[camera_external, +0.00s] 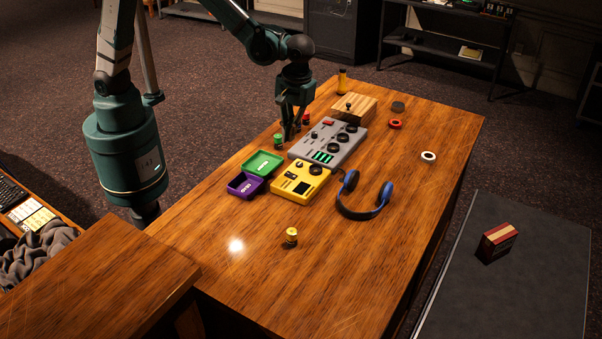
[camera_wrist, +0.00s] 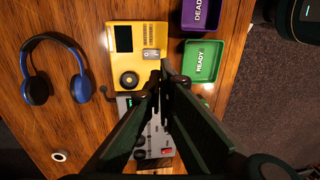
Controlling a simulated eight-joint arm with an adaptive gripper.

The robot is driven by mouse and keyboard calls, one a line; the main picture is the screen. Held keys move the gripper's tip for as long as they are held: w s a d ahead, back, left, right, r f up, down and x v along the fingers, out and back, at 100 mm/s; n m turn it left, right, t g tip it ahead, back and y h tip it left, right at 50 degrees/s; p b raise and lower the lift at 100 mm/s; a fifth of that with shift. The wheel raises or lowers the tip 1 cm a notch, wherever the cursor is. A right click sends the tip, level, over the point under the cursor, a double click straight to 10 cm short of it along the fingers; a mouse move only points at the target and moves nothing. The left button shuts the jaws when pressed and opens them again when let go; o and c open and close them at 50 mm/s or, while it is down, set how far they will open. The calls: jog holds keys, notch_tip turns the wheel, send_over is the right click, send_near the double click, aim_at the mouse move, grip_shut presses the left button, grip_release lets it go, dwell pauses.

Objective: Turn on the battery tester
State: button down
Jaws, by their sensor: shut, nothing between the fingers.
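The yellow device (camera_external: 284,186), which looks like the battery tester, lies flat on the wooden desk. In the wrist view the yellow device (camera_wrist: 111,60) shows a dark screen (camera_wrist: 123,38), a black round knob (camera_wrist: 129,79) and a small pale part (camera_wrist: 151,54) near its right side. My gripper (camera_external: 290,132) is shut and empty, pointing down beside the left edge of the grey panel (camera_external: 329,140). In the wrist view my gripper (camera_wrist: 163,75) covers part of the grey panel. I cannot tell its exact height above the desk.
A green READY tray (camera_external: 262,163) and a purple DEAD tray (camera_external: 245,186) sit left of the yellow device. Blue headphones (camera_external: 359,213) lie right of it. A green cylinder (camera_external: 278,139) stands close to my gripper. A yellow cylinder (camera_external: 291,236) stands on the otherwise clear front desk.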

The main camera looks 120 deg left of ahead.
aim_at(287, 172)
jog(key=shift+f, duration=0.15)
jog(key=f, duration=0.4)
jog(key=s+f, duration=0.1)
jog(key=f, duration=0.8)
jog(key=shift+s+f+b, duration=0.2)
jog(key=shift+s+b, duration=0.15)
jog(key=shift+b, duration=0.05)
jog(key=shift+f, duration=0.1)
jog(key=shift+s+f+t+b, duration=0.25)
jog(key=shift+f+t+b, duration=0.2)
jog(key=shift+b, duration=0.2)
jog(key=shift+w, duration=0.1)
jog(key=shift+w+r, duration=0.15)
jog(key=shift+w+r, duration=0.25)
jog(key=shift+w, duration=0.3)
